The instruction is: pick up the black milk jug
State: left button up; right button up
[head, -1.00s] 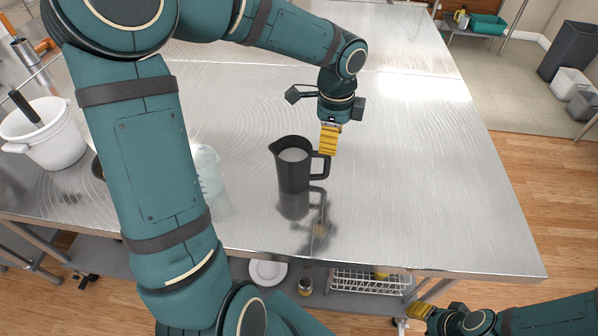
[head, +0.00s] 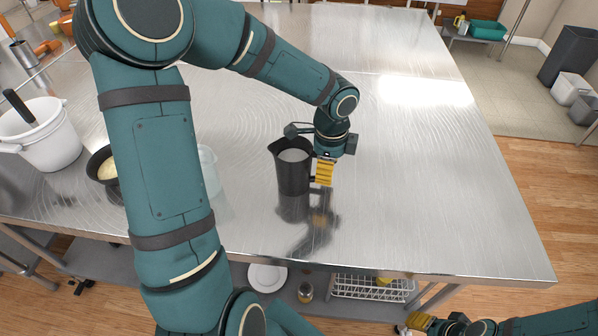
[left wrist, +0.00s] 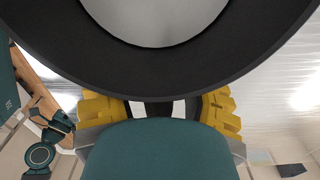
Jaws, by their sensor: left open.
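The black milk jug (head: 290,176) stands upright on the metal table (head: 420,190) in the head view, with pale contents showing in its top. Its handle is on the right side and partly hidden by my left gripper (head: 325,182). The left gripper points down at the handle. In the left wrist view the jug's dark rim (left wrist: 160,84) fills the top, and the yellow fingers (left wrist: 160,108) stand apart on either side of the dark handle. I cannot tell whether they touch it. My right gripper (head: 418,322) is at the bottom edge, below the table front; its opening is unclear.
A clear container (head: 208,172) stands left of the jug, partly behind my left arm. A dark bowl (head: 103,166) and a white pot (head: 50,140) stand farther left. The table right of the jug is clear. A white rack (head: 372,288) sits below the table.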

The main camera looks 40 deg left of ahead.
pick_arm(q)
grip_shut()
jog(key=shift+r, duration=0.2)
jog(key=shift+r+p, duration=0.5)
jog(key=shift+r, duration=0.95)
jog(key=shift+r+p, duration=0.85)
jog(key=shift+r, duration=2.45)
jog(key=shift+r, duration=0.1)
